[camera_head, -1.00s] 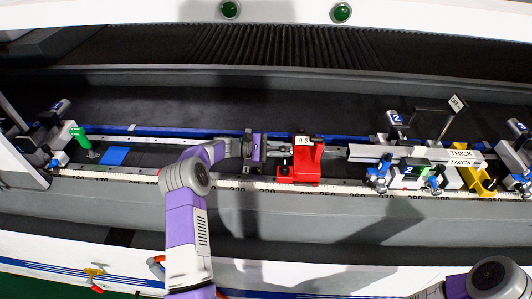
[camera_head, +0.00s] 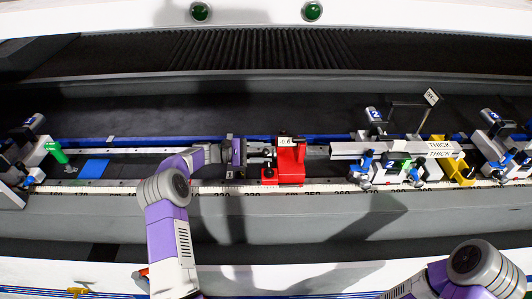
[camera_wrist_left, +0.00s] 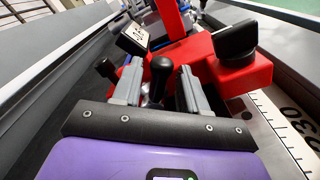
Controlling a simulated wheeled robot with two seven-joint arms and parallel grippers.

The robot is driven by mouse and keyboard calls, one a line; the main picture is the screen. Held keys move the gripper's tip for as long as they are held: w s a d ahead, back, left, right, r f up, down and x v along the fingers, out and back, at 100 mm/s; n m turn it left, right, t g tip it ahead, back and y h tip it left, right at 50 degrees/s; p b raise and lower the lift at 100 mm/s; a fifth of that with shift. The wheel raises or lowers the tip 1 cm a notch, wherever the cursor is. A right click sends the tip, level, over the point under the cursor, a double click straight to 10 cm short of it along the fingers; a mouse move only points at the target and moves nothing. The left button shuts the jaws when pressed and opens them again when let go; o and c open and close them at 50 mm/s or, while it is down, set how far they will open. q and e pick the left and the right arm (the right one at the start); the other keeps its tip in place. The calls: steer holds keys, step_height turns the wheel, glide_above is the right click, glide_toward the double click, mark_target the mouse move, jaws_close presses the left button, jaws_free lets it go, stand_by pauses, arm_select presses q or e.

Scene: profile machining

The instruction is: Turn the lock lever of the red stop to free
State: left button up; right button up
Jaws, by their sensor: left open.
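The red stop (camera_head: 291,166) stands on the rail near the middle of the head view, with a small white display on top. My left gripper (camera_head: 262,156) is at the left side of the stop. Its jaws (camera_wrist_left: 158,85) are open around a black-knobbed lever (camera_wrist_left: 161,68). Contact between fingers and lever cannot be told. The lever's lower end is hidden by the gripper. My right arm shows at lower right; its gripper is out of view.
A white ruler (camera_head: 120,188) runs along the front of the rail. Blue and grey clamps (camera_head: 384,163) and a light profile (camera_head: 350,149) are right of the stop. A yellow block (camera_head: 460,168) stands farther right. A blue plate (camera_head: 94,168) lies at left.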

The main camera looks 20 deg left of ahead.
arm_select(q)
steer(key=v, duration=0.6)
steer(key=shift+s+a, duration=0.1)
steer(key=shift+a, duration=0.15)
steer(key=shift+r, duration=0.1)
